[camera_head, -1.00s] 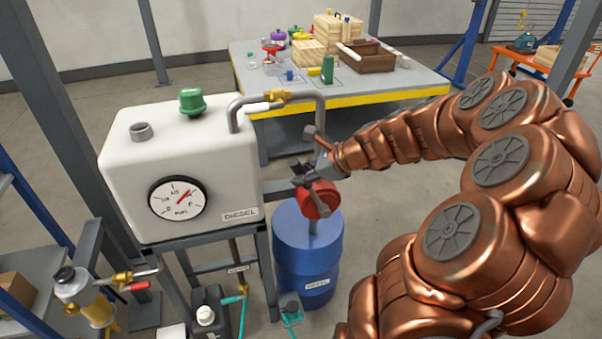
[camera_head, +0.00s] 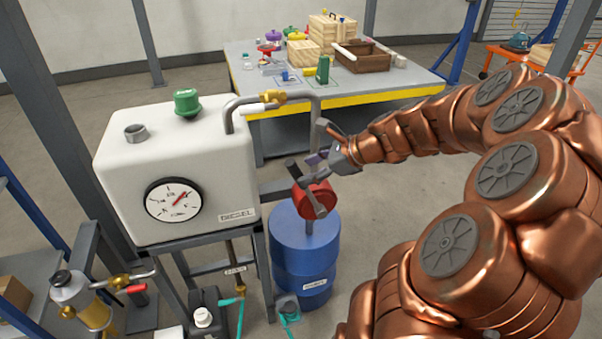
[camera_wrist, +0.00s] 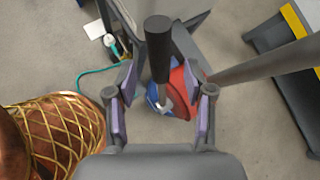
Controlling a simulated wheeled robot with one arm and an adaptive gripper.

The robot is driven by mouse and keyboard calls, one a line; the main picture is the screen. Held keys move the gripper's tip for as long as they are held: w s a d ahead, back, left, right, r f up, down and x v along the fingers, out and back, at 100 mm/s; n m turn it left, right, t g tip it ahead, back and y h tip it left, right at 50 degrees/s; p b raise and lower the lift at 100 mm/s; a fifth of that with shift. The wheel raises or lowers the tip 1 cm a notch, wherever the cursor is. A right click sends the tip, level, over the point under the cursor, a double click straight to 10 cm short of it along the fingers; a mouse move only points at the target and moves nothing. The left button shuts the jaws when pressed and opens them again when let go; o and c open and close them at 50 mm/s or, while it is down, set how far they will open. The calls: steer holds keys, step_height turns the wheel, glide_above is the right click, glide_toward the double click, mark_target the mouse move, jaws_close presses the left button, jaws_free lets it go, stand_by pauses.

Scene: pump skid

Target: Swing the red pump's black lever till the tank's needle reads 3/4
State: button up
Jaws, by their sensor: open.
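The red pump (camera_head: 318,197) sits on top of the blue drum (camera_head: 306,245). Its black lever (camera_head: 293,171) sticks up on the pump's left side. In the wrist view the lever's black grip (camera_wrist: 168,45) appears between my finger lines, with the red pump body (camera_wrist: 182,92) behind. My gripper (camera_head: 322,157) is open, just above and right of the lever; its spread fingers also show in the wrist view (camera_wrist: 157,78). I see no contact with the lever. The tank's gauge (camera_head: 172,200) has a red needle pointing up and right; its marks are too small to read surely.
The white diesel tank (camera_head: 175,150) stands left of the pump. A grey pipe (camera_head: 318,110) rises behind my gripper. A work table (camera_head: 345,100) with boxes is behind. A yellow hand pump (camera_head: 90,305) is at the lower left. Open floor lies right of the drum.

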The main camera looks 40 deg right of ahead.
steer(key=v, duration=0.7)
steer(key=shift+s+r, duration=0.15)
steer(key=shift+r, duration=0.05)
stand_by(0.7)
